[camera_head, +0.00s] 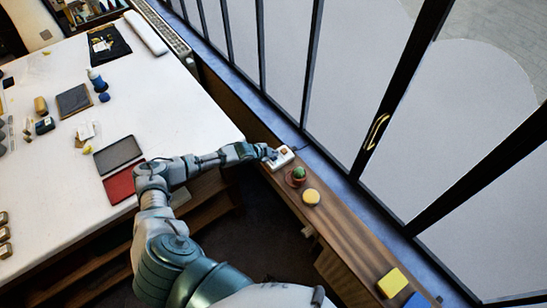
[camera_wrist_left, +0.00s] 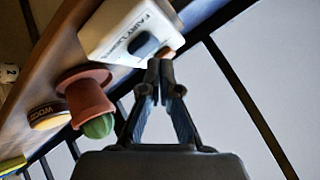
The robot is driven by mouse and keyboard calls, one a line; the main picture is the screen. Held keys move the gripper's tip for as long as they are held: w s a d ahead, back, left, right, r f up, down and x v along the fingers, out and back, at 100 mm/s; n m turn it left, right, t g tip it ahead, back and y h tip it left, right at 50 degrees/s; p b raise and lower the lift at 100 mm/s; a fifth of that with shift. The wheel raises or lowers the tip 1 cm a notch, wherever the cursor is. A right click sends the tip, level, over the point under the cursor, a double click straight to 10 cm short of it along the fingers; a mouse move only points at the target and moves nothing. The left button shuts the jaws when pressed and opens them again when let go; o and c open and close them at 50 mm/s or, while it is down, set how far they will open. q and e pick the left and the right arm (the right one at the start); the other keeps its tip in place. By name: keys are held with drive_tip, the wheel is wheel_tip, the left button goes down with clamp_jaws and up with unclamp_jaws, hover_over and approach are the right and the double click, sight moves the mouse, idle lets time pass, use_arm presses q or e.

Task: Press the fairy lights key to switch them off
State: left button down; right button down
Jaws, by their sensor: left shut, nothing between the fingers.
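The white fairy lights switch box (camera_head: 282,162) sits on the wooden sill below the window, with a small orange-brown key (camera_head: 285,151) on top. In the left wrist view the box (camera_wrist_left: 112,28) shows the lettering "FAIRY LIGHTS", a dark oval patch and part of the orange-brown key (camera_wrist_left: 166,53). My left gripper (camera_head: 269,154) reaches over the table corner to the box. Its fingers (camera_wrist_left: 160,68) are shut and empty, with the tips right at the key's end of the box. I cannot tell whether they touch the key. My right gripper is not in view.
A small cactus in a terracotta pot (camera_head: 295,178) stands close beside the box. Further along the sill are a round yellow-topped tin (camera_head: 311,197) and a yellow block (camera_head: 392,283). The window frame (camera_head: 312,62) rises behind. The white table (camera_head: 190,110) lies left.

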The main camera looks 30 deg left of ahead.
use_arm(q)
drive_tip(key=shift+a, duration=0.25)
drive_tip(key=shift+f, duration=0.15)
drive_tip(key=shift+d+f, duration=0.2)
drive_tip(key=shift+f, duration=0.3)
idle(0.5)
drive_tip(key=shift+r+p, duration=0.55)
drive_tip(key=shift+r, duration=0.2)
